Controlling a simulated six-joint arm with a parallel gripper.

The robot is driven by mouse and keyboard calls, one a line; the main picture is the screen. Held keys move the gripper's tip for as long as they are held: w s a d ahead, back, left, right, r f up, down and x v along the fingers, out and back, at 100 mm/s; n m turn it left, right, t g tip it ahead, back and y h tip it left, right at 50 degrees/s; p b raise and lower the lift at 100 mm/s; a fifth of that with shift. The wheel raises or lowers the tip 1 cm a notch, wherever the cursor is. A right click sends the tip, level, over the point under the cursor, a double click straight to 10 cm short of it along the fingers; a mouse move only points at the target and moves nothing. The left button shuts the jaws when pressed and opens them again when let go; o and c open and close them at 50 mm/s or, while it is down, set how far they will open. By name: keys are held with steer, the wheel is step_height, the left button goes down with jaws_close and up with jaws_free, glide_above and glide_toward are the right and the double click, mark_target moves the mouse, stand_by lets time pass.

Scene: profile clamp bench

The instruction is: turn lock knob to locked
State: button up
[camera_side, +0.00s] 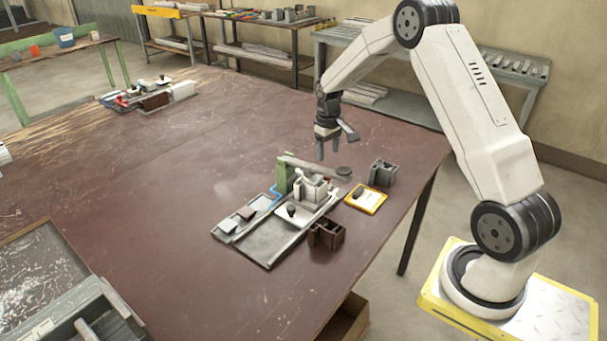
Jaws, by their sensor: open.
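The clamp fixture stands on the red-brown table, with a grey base plate (268,246), a green upright (283,176) and a long arm ending in a dark round knob (343,171). A small black knob (291,210) sits on the fixture in front of a pale grey profile block (312,187). I cannot tell which knob is the lock knob or how it is turned. My gripper (327,150) points down, open and empty, behind the fixture's arm in the picture. It appears apart from the fixture; its exact height is unclear.
A dark brown block (326,234) stands right of the base plate. A yellow-edged tray (367,199) with a black item and a grey block (382,172) stand farther right. Another fixture (150,96) is at the far left. The table's middle left is clear.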

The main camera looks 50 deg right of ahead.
mark_target(327, 180)
steer(key=n, duration=0.5)
steer(key=shift+d+n+y, duration=0.3)
steer(key=shift+n+y, duration=0.1)
steer(key=shift+s+a+f, duration=0.1)
steer(key=shift+a+f, duration=0.05)
steer(key=shift+f, duration=3.75)
jaws_close()
